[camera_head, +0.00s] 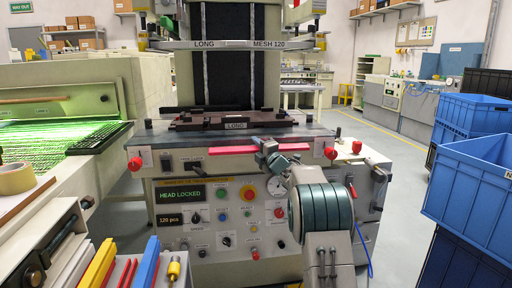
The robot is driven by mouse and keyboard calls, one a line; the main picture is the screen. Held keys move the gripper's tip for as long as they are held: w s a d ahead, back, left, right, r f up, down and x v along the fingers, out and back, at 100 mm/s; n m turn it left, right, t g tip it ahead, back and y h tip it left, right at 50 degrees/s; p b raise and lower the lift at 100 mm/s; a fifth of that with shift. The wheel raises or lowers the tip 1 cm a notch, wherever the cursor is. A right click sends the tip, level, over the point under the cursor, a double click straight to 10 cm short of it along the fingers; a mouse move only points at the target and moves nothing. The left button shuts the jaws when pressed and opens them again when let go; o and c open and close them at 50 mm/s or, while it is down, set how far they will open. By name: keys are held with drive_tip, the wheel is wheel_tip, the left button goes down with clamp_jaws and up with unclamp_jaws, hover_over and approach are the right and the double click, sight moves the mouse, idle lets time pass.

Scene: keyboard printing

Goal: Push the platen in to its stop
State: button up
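The printing machine (220,245) stands in front of me, with a display reading HEAD LOCKED. What looks like the platen is a low dark brown plate (205,123) with a LONG label, lying on the machine's grey top below the upright frame. A pinkish-red bar (232,149) runs along the machine's front edge. My gripper (264,150) is at the right part of this bar; I cannot tell whether it touches it. Its fingers are small and partly hidden, so open or shut does not show. The platen's stop cannot be made out.
Red knobs (135,164) stick out at the machine's front corners. A screen marked LONG MESH 120 (240,44) hangs above. A green-lit conveyor (40,130) stands left, coloured squeegee-like bars (98,264) lie front left, and blue crates (470,150) are stacked right. Floor shows behind right.

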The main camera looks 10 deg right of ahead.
drive_tip(key=shift+s+d+f, duration=0.2)
drive_tip(key=shift+s, duration=0.15)
drive_tip(key=p+v, duration=0.1)
drive_tip(key=v, duration=1.2)
drive_tip(key=shift+p, duration=0.3)
drive_tip(key=shift+r, duration=0.25)
drive_tip(key=s+a+r+m+g+h+p, duration=0.2)
drive_tip(key=s+r+m+g+h+p, duration=0.45)
drive_tip(key=s+r+m+p, duration=0.65)
drive_tip(key=s+a+r+m+g+p, duration=0.2)
drive_tip(key=s+a+m+g+p, duration=0.1)
drive_tip(key=s+p, duration=0.4)
drive_tip(key=s+a+r+m+g+p, duration=0.3)
drive_tip(key=s+p, duration=0.3)
drive_tip(key=s, duration=0.6)
drive_tip(key=s+a+r+m+g+p, duration=0.3)
drive_tip(key=s+p, duration=0.4)
drive_tip(key=s, duration=0.3)
drive_tip(key=shift+s+a+m+g+p, duration=0.3)
drive_tip(key=shift+m+g, duration=0.1)
drive_tip(key=shift+g, duration=0.05)
